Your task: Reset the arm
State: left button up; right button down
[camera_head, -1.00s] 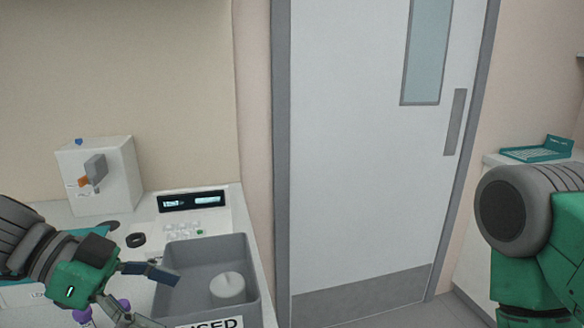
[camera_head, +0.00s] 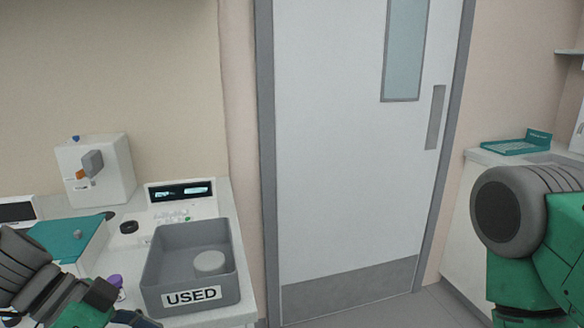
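My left gripper (camera_head: 135,318) is at the bottom left, mostly cut off by the lower edge of the picture. One dark finger shows in front of the grey bin; whether it is open or shut is hidden. My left arm comes in over the counter's left part. A purple-capped tube (camera_head: 115,284) stands just behind the gripper, partly hidden. My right arm fills the lower right, bent, and its gripper is out of view.
A grey bin (camera_head: 188,298) labelled USED, holding a white round thing (camera_head: 210,262), sits on the counter. Behind it are a display device (camera_head: 180,192) and a white dispenser (camera_head: 95,170). A closed door (camera_head: 345,150) stands mid-view; a teal tray (camera_head: 516,146) is right.

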pick_arm(q)
jog(key=s+a+f+n+g+y, duration=0.1)
jog(key=s+a+f+n+y, duration=0.35)
jog(key=f, duration=0.45)
jog(key=s+a+f+n+g+y, duration=0.1)
jog(key=s+a+f+n+y, duration=0.3)
jog(key=f, duration=0.6)
jog(key=s+f+n+t, duration=0.1)
jog(key=s+f+n, duration=0.3)
jog(key=s+f, duration=0.4)
jog(key=shift+s+d+t, duration=0.2)
jog(key=shift+t, duration=0.2)
